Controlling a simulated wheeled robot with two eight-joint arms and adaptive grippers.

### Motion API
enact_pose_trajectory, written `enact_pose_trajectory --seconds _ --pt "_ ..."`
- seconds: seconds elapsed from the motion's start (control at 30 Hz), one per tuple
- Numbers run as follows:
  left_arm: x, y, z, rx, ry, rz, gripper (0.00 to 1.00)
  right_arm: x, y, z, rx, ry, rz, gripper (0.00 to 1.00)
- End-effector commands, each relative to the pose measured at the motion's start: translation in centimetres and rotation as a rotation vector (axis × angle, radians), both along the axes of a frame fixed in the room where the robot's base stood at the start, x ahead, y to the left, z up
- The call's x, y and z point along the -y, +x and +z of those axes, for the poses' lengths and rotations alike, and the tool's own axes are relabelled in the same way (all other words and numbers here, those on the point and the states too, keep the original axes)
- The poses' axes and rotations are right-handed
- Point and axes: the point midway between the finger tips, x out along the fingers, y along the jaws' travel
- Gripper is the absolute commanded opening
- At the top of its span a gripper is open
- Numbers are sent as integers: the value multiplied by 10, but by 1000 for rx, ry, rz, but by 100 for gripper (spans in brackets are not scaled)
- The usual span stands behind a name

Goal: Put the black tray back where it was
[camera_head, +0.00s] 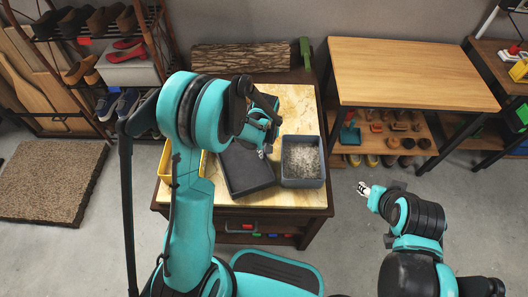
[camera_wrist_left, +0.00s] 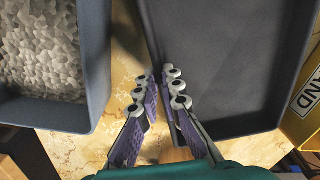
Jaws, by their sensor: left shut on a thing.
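The black tray (camera_head: 247,172) is an empty, shallow dark tray on the wooden table in the head view. It sits turned at an angle and fills the right side of the left wrist view (camera_wrist_left: 235,60). My left gripper (camera_head: 266,151) is at the tray's upper right edge; in the left wrist view its fingers (camera_wrist_left: 162,92) are shut on the tray's near side wall, one on each side. Whether the tray touches the table is unclear. My right gripper (camera_head: 364,189) is over the floor, away from the table; its finger gap is too small to judge.
A grey bin with pale granules (camera_head: 302,161) stands close to the tray's right; it also shows in the left wrist view (camera_wrist_left: 98,60). A yellow bin (camera_head: 166,160) is on the left, partly behind my arm. A log (camera_head: 240,57) lies at the table's back.

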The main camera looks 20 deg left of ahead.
Motion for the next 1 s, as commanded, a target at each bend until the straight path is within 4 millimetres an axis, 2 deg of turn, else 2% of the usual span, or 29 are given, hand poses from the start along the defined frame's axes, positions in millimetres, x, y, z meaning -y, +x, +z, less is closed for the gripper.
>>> enact_pose_trajectory --seconds 0.07,0.1,0.17,0.47,0.57,0.67,1.0 --pt "0 0 -4 0 0 0 0 0 0 -4 0 0 0 40" --pt "0 0 -3 0 0 0 14 0 0 -3 0 0 0 40" --pt "0 0 -3 0 0 0 27 0 0 -3 0 0 0 40" --pt "0 0 -2 0 0 0 27 0 0 -2 0 0 0 40" --pt "0 0 5 0 0 0 27 0 0 3 0 0 0 40" --pt "0 0 21 0 0 0 27 0 0 10 0 0 0 40" --pt "2 1 95 0 0 0 27 0 0 37 0 0 0 40"
